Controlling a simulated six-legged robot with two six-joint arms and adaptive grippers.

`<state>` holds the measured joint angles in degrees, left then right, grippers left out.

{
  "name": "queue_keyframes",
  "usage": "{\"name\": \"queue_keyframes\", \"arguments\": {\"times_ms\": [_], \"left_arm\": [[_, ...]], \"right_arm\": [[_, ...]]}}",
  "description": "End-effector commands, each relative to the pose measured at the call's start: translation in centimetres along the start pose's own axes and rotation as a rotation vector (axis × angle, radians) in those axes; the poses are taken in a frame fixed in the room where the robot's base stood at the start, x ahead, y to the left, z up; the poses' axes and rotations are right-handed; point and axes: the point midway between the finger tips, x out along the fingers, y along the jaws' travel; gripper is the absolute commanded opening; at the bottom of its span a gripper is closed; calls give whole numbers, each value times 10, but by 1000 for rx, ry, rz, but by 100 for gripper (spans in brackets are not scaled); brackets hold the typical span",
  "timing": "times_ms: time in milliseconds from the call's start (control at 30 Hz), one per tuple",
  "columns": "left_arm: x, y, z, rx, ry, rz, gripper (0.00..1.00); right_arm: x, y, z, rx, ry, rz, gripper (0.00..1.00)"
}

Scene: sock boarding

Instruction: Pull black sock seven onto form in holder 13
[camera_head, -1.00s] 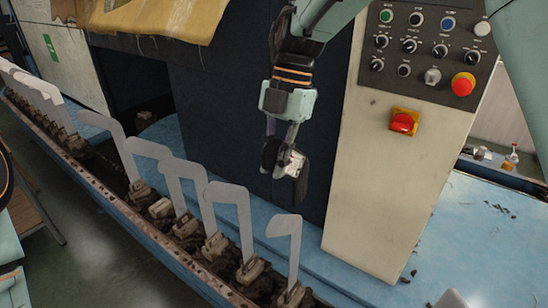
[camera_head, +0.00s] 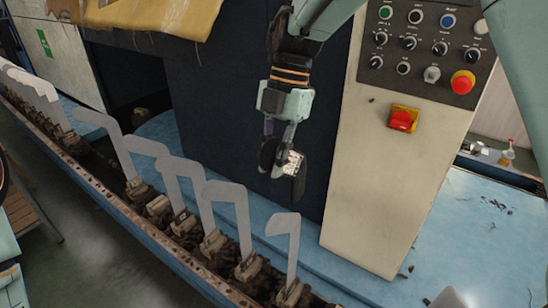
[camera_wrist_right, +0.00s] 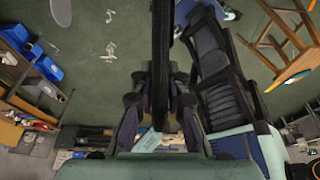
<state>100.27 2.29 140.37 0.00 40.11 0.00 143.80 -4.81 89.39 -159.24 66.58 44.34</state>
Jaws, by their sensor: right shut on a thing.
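My right gripper (camera_head: 282,165) hangs down in front of the dark machine panel, above and behind the row of forms. It is shut on the black sock, which shows as a dark strip (camera_wrist_right: 162,55) between the fingers in the right wrist view. In the head view the sock is hard to tell from the dark fingers. Grey, flat, L-shaped forms stand upright in holders along the rail; the nearest bare form (camera_head: 286,245) is below the gripper, apart from it. Holder numbers are not readable. My left gripper is out of view.
A cream control cabinet (camera_head: 385,190) with a red emergency button (camera_head: 462,82) and a red switch (camera_head: 402,120) stands right of the gripper. A blue ledge (camera_head: 465,240) lies at the right. A yellowish cloth (camera_head: 150,17) hangs at upper left.

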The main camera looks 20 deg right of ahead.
Motion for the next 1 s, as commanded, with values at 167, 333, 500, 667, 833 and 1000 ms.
{"name": "queue_keyframes", "arguments": {"times_ms": [167,333,500,667,833,1000], "left_arm": [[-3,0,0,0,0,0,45],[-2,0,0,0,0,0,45],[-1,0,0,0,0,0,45],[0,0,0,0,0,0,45],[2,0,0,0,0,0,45],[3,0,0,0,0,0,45]], "right_arm": [[-1,2,0,0,0,-2,0],[0,2,0,0,0,-2,0],[3,2,1,1,0,-2,0],[6,2,2,1,0,-2,0],[9,2,4,1,0,-2,0],[13,1,5,1,1,-2,0]]}}
